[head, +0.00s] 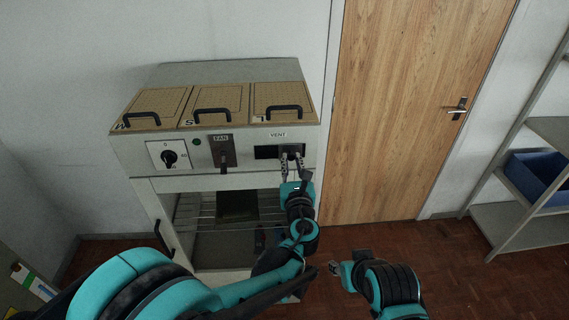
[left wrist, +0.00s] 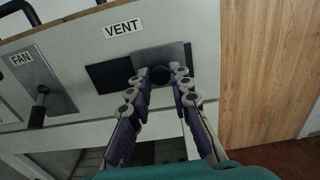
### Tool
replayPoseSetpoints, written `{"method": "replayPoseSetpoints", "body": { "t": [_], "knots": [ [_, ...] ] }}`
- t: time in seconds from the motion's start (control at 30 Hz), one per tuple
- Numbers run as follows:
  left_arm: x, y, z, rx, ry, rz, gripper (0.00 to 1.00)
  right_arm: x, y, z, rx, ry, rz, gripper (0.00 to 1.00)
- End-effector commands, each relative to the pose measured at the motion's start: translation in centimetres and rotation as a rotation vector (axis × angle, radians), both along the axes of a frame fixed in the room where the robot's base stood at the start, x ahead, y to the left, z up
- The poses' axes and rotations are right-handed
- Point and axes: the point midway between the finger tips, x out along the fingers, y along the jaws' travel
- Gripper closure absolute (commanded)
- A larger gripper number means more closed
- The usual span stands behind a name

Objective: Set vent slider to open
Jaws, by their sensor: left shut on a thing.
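The vent slider is a grey plate (left wrist: 174,51) with a round dark knob (left wrist: 160,75), under the VENT label (left wrist: 122,28) on the cabinet's front panel. In the left wrist view the plate covers the right part of the opening, and a dark slot (left wrist: 108,76) shows to its left. The dark slot (head: 265,153) also shows in the head view. My left gripper (head: 291,160) is at the slider, its two fingers on either side of the knob and shut on it. My right gripper (head: 334,268) is low, away from the cabinet; its finger opening is too small to judge.
Left of the vent are the FAN lever (head: 223,158) and a rotary knob (head: 169,158). Lidded bins with black handles (head: 284,112) sit above. A wooden door (head: 400,110) stands right of the cabinet, then a shelf with a blue bin (head: 537,178).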

Motion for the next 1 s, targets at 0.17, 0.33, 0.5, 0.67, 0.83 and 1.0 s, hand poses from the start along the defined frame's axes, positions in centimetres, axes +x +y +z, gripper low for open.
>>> {"method": "replayPoseSetpoints", "body": {
  "t": [0.17, 0.33, 0.5, 0.67, 0.83, 1.0],
  "knots": [
    [0.0, -0.2, 0.1, 0.000, 0.000, -0.006, 0.70, 0.0, 0.0, 0.0, 0.000, 0.000, 0.000, 0.60],
    [0.0, -0.2, 0.1, 0.000, 0.000, -0.005, 0.60, 0.0, 0.0, 0.0, 0.000, 0.000, 0.000, 0.60],
    [-0.1, -0.1, 0.1, 0.000, 0.000, -0.004, 0.60, 0.0, 0.0, 0.0, 0.000, 0.000, 0.000, 0.60],
    [-1.6, -0.2, 0.1, 0.000, 0.000, -0.005, 0.60, 0.0, 0.0, 0.0, 0.000, 0.000, 0.000, 0.60],
    [-5.2, -0.3, 0.0, 0.000, 0.000, -0.008, 0.60, 0.0, 0.0, 0.0, 0.000, 0.000, 0.000, 0.60],
    [-8.8, -0.3, 0.0, 0.000, 0.000, -0.009, 0.60, 0.0, 0.0, 0.0, 0.000, 0.000, 0.000, 0.60]
  ]
}}
